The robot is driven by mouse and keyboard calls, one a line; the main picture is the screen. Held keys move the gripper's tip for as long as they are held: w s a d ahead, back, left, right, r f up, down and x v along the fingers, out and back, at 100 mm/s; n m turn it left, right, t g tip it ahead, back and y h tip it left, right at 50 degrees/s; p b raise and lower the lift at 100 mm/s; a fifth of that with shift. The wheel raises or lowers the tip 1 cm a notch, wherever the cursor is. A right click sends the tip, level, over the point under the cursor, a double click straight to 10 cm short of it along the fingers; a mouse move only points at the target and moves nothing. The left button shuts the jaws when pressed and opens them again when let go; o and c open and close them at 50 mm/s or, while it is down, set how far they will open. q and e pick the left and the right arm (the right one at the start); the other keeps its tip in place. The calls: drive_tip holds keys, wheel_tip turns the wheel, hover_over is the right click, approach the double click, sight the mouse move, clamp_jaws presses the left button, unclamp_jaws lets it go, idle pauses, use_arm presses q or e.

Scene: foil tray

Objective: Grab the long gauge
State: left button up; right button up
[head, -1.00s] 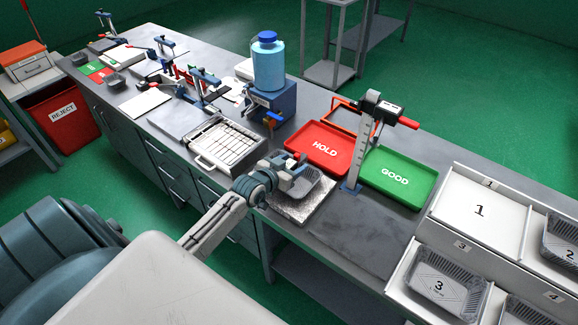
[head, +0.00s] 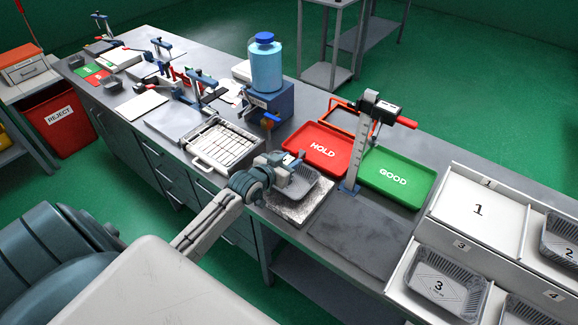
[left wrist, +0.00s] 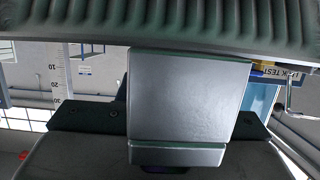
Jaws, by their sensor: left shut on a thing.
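My left gripper (head: 287,172) is over the bench, shut at the rim of a grey ribbed foil tray (head: 302,187). The tray sits over a speckled silver plate (head: 312,204); I cannot tell whether it touches it. In the left wrist view, a ribbed grey wall, seemingly this tray (left wrist: 200,28), crosses the top, close to a broad grey finger. A tall upright gauge (head: 356,150) with a scale and a display head stands right of the gripper, apart from it. I cannot make out whether this is the long gauge. My right gripper is not in view.
A white case (head: 203,163) with rows of pale bars lies left of the gripper. A red HOLD tray (head: 307,159) and a green GOOD tray (head: 425,181) lie beyond. A blue jug (head: 266,70) stands on its stand. A dark mat (head: 350,238) is bare at the front right.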

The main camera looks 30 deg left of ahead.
use_arm(q)
drive_tip(key=shift+r+b, duration=0.35)
drive_tip(key=shift+r, duration=0.4)
drive_tip(key=s+a+r+p, duration=0.1)
drive_tip(key=s+a, duration=0.2)
drive_tip(key=s, duration=0.4)
drive_tip(key=s+a, duration=0.3)
drive_tip(key=s, duration=0.4)
drive_tip(key=shift+s+r+p, duration=0.35)
drive_tip(key=shift+s+p, duration=0.05)
